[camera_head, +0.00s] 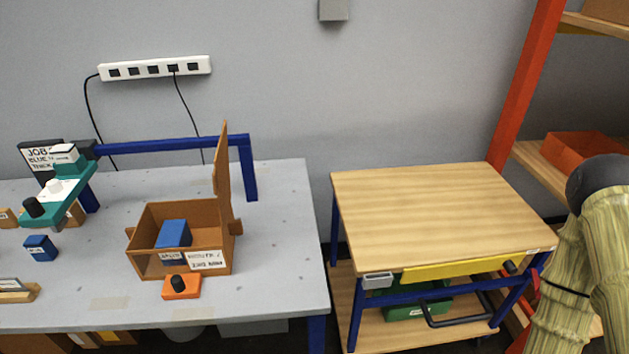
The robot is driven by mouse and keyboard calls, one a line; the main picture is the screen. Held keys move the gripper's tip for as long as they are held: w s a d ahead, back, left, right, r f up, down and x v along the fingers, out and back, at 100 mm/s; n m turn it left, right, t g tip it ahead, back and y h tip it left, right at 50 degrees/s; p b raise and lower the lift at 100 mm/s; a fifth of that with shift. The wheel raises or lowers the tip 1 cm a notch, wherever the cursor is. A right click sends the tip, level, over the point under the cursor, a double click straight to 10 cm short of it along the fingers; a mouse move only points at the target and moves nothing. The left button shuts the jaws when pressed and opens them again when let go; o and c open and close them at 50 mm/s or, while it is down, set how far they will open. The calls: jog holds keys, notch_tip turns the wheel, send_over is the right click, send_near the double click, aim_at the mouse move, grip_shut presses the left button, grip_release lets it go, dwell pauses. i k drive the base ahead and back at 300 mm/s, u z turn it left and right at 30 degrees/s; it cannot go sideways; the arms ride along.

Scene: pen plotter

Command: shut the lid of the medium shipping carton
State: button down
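The brown carton (150,264) stands on the grey table. Its lid (222,171) stands up nearly vertical at the carton's right side, so the top is open. A blue box (173,234) with a white label sits inside. A white printed label (207,260) is on the carton's front. Small flaps stick out at its left and right sides. Part of my arm shows at the right edge of the picture, far from the carton. My gripper is not in view.
An orange block with a black knob (181,286) sits close in front of the carton. A blue frame (248,168) stands behind it. The teal plotter (60,205) and a small blue box (40,247) are at left. A bare wooden-topped cart (430,210) stands to the right.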

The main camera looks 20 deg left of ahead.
aim_at(221, 174)
jog(key=z, duration=0.8)
jog(key=k, duration=0.45)
jog(key=u, duration=1.05)
